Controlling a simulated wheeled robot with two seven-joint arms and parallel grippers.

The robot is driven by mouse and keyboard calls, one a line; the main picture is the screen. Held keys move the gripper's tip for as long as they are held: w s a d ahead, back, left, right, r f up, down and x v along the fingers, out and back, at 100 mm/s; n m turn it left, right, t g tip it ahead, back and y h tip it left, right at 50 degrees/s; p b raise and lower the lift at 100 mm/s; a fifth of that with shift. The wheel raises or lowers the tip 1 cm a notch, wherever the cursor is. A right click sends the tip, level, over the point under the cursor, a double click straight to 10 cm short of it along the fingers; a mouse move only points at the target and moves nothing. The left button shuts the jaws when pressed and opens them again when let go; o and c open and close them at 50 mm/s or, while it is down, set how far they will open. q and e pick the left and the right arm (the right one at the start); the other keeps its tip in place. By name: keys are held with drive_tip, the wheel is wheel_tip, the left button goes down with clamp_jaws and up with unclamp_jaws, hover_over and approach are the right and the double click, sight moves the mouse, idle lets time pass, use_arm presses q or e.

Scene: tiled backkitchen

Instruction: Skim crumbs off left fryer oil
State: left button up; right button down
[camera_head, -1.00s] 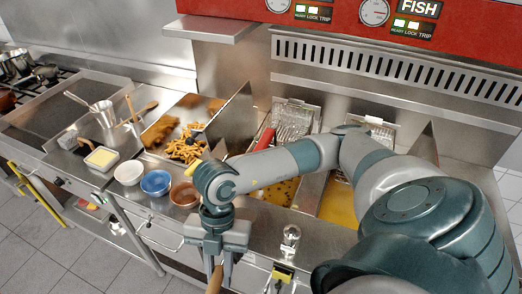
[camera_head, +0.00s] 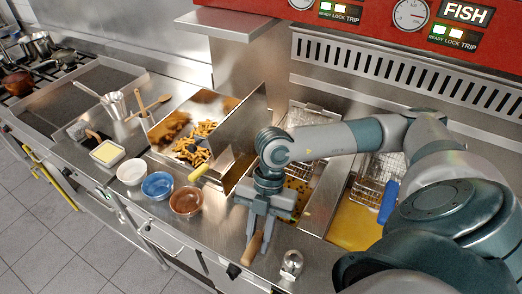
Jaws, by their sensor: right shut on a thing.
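The left fryer holds dark oil (camera_head: 297,187) with dark specks on it, seen in part behind my right gripper. My right gripper (camera_head: 258,230) points down at the counter's front, in front of the left fryer. It is shut on a wooden handle (camera_head: 250,250), whose lower end sticks out below the fingers. I cannot make out a skimmer head on it. The right fryer (camera_head: 355,227) holds clear yellow oil. My left gripper is not in view.
Wire baskets (camera_head: 312,117) hang behind the fryers; the right one has a blue handle (camera_head: 388,202). A steel tray of fries (camera_head: 193,150) and white, blue and brown bowls (camera_head: 186,202) stand left. A metal shaker (camera_head: 291,265) stands on the front counter.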

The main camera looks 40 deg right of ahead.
drive_tip(key=shift+a, duration=0.1)
drive_tip(key=shift+w+d+f, duration=0.1)
drive_tip(key=shift+d+f, duration=0.05)
drive_tip(key=shift+d, duration=0.1)
drive_tip(key=shift+w+d+f, duration=0.15)
drive_tip(key=shift+d+f, duration=0.25)
drive_tip(key=shift+d, duration=0.05)
drive_tip(key=shift+g+y, duration=0.3)
drive_tip(key=shift+y, duration=0.2)
drive_tip(key=d+f+b, duration=0.1)
drive_tip(key=f, duration=0.2)
drive_tip(key=w+d+f+b, duration=0.1)
drive_tip(key=d+f+b, duration=0.1)
drive_tip(key=f, duration=0.1)
drive_tip(key=w+d+f+b, duration=0.1)
drive_tip(key=f+b, duration=0.1)
drive_tip(key=f, duration=0.2)
drive_tip(key=shift+w+d+f, duration=0.1)
drive_tip(key=shift+d, duration=0.2)
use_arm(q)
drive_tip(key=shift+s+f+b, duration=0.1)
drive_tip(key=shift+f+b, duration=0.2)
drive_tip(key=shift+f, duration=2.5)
use_arm(e)
drive_tip(key=shift+f, duration=0.45)
drive_tip(key=shift+d, duration=0.1)
